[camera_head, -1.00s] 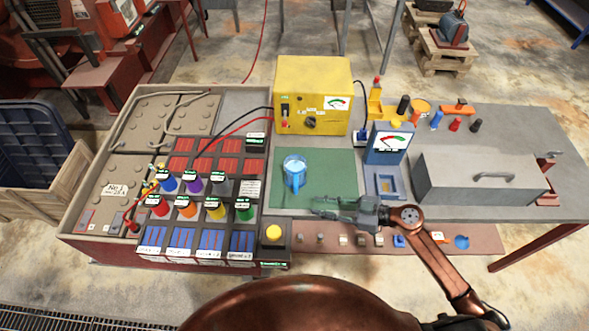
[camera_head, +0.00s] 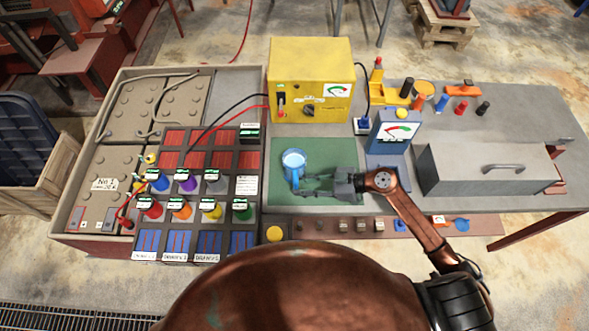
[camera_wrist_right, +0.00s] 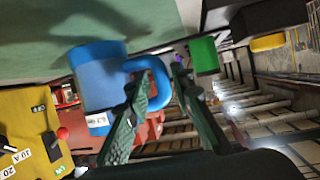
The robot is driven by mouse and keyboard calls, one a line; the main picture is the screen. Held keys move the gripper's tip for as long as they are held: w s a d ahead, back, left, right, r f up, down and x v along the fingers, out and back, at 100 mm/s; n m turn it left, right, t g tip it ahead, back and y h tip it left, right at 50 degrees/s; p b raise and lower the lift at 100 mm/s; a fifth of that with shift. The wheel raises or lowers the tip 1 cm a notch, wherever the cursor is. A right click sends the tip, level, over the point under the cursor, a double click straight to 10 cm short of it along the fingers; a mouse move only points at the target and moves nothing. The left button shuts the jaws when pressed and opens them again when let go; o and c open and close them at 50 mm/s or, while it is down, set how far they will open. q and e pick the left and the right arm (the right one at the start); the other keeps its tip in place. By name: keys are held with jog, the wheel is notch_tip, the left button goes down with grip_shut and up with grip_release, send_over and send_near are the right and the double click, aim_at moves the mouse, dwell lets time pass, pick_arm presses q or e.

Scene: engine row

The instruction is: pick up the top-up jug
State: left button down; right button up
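The top-up jug (camera_head: 293,162) is a light blue jug standing on the green mat (camera_head: 316,153) in the head view. In the right wrist view the blue jug (camera_wrist_right: 100,76) shows with its looped handle (camera_wrist_right: 152,80) towards my fingers. My right gripper (camera_head: 301,183) is just right of and in front of the jug, at its handle side. In the wrist view its two fingers (camera_wrist_right: 155,108) are apart, with the handle between or just beyond their tips; I cannot tell whether they touch it. My left gripper is not in view.
A yellow meter box (camera_head: 310,80) stands behind the mat. A blue gauge (camera_head: 394,134) and a grey lidded box (camera_head: 487,166) are to the right. Left is a tray rack with several coloured knobs, including a green one (camera_head: 242,209). Cables run to the yellow box.

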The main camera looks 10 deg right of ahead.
jog(key=shift+x, duration=0.75)
jog(key=shift+a+f, duration=0.1)
jog(key=shift+a, duration=0.35)
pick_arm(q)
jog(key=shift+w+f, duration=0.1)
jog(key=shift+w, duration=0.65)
pick_arm(e)
grip_shut()
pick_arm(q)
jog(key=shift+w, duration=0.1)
